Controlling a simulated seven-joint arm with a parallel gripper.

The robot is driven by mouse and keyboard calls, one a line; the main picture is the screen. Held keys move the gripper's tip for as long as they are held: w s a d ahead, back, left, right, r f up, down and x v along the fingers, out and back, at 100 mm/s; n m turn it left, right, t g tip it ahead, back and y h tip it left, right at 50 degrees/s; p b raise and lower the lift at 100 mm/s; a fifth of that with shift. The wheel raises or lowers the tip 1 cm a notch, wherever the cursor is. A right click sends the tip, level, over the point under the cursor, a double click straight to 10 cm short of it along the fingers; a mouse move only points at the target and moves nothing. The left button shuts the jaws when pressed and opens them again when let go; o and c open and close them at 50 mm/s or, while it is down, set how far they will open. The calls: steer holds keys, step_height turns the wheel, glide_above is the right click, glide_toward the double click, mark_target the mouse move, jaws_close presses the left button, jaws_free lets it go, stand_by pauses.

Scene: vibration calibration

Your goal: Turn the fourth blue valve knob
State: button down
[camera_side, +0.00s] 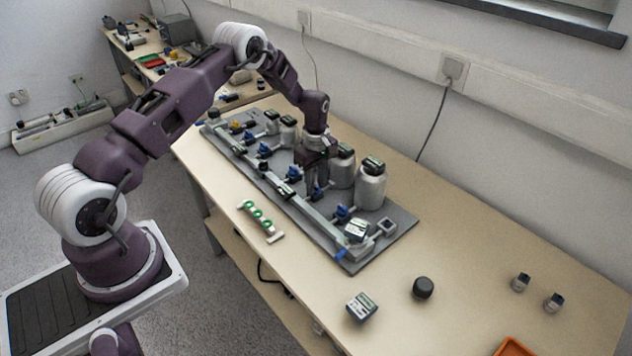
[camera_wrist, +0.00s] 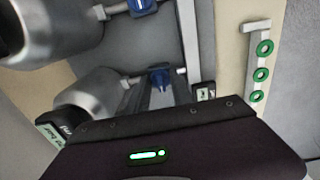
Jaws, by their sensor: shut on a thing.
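My gripper (camera_side: 314,192) points down over the grey valve panel (camera_side: 398,232) on the bench. In the wrist view my gripper (camera_wrist: 160,90) has its fingertips closed around a blue valve knob (camera_wrist: 159,72), which sits on a pipe beside a grey canister. In the side view my fingers hide that knob. Another blue valve knob (camera_side: 343,212) stands to the right of my gripper, and further blue knobs (camera_side: 264,150) stand in a row to its left. One neighbouring blue knob (camera_wrist: 142,6) shows at the top of the wrist view, clear of my fingers.
Grey canisters (camera_side: 371,190) stand close behind the knobs. A rail with green rings (camera_side: 257,215) lies at the bench's front edge. A black round knob (camera_side: 423,288), a small meter box (camera_side: 361,307) and two small cylinders (camera_side: 521,282) lie on the right, with free bench between them.

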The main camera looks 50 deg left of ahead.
steer(key=shift+m, duration=0.3)
steer(key=m, duration=0.8)
steer(key=shift+s+a, duration=0.1)
steer(key=m, duration=0.9)
steer(key=shift+a, duration=0.1)
steer(key=shift+m, duration=0.3)
stand_by(0.3)
steer(key=c, duration=1.1)
jaws_free()
steer(key=shift+c, duration=0.2)
steer(key=shift+r, duration=0.1)
step_height(320, 180, up, 7)
steer(key=shift+s+f, duration=0.1)
